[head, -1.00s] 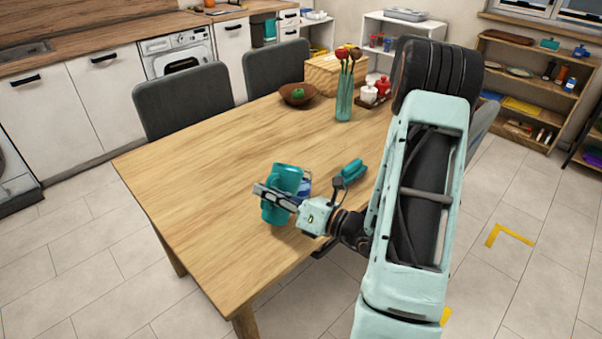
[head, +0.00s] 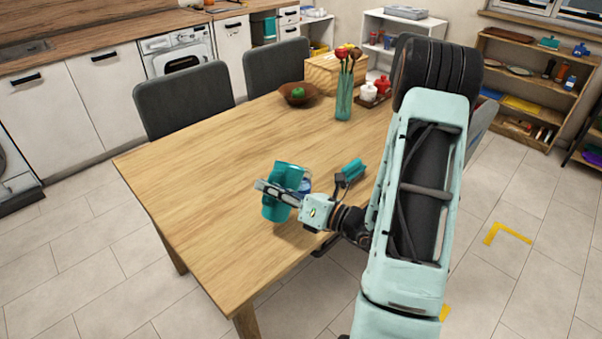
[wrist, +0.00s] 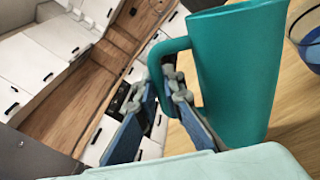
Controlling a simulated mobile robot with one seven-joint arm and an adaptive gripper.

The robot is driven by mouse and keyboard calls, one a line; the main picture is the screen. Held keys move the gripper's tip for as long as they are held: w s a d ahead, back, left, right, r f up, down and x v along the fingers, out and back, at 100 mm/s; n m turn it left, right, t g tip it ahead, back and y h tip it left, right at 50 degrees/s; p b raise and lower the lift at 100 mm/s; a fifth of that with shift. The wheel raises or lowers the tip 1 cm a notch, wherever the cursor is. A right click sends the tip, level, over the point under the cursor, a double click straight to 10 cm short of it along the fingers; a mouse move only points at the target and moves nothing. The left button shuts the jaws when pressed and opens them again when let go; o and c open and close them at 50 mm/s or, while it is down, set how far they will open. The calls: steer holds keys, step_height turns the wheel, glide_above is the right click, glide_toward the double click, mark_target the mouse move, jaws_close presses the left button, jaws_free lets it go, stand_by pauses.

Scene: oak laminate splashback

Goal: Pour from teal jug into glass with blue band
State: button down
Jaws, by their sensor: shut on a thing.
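The teal jug (head: 287,176) is held above the near part of the table, tilted with its top to the right. In the wrist view the jug (wrist: 238,75) stands large, its handle to the left. My gripper (head: 276,193) is shut on that handle; its fingers (wrist: 168,85) are around it in the wrist view. The glass with blue band (head: 305,184) stands just right of the jug, partly hidden behind it. Only part of the glass (wrist: 310,48) shows at the wrist view's right edge. Whether liquid is flowing cannot be seen.
The wooden table (head: 200,170) is clear to the left. At its back are a brown bowl (head: 292,101) with a green fruit, a teal vase (head: 344,103) with utensils, a wooden box (head: 335,76) and a small tray (head: 372,101) with red and white containers. Grey chairs (head: 185,98) stand behind.

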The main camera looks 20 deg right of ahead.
mark_target(271, 172)
steer(key=shift+w+d+r+m+p, duration=0.25)
steer(key=shift+r+m+p, duration=0.15)
steer(key=shift+r+p, duration=0.25)
steer(key=shift+w+d+r+m+p, duration=0.1)
steer(key=shift+d+r+m+p, duration=0.1)
steer(key=shift+r+m+p, duration=0.4)
stand_by(0.8)
steer(key=shift+w+d+m+p, duration=0.15)
steer(key=shift+d+m+p, duration=0.1)
steer(key=shift+m+p, duration=0.25)
stand_by(1.1)
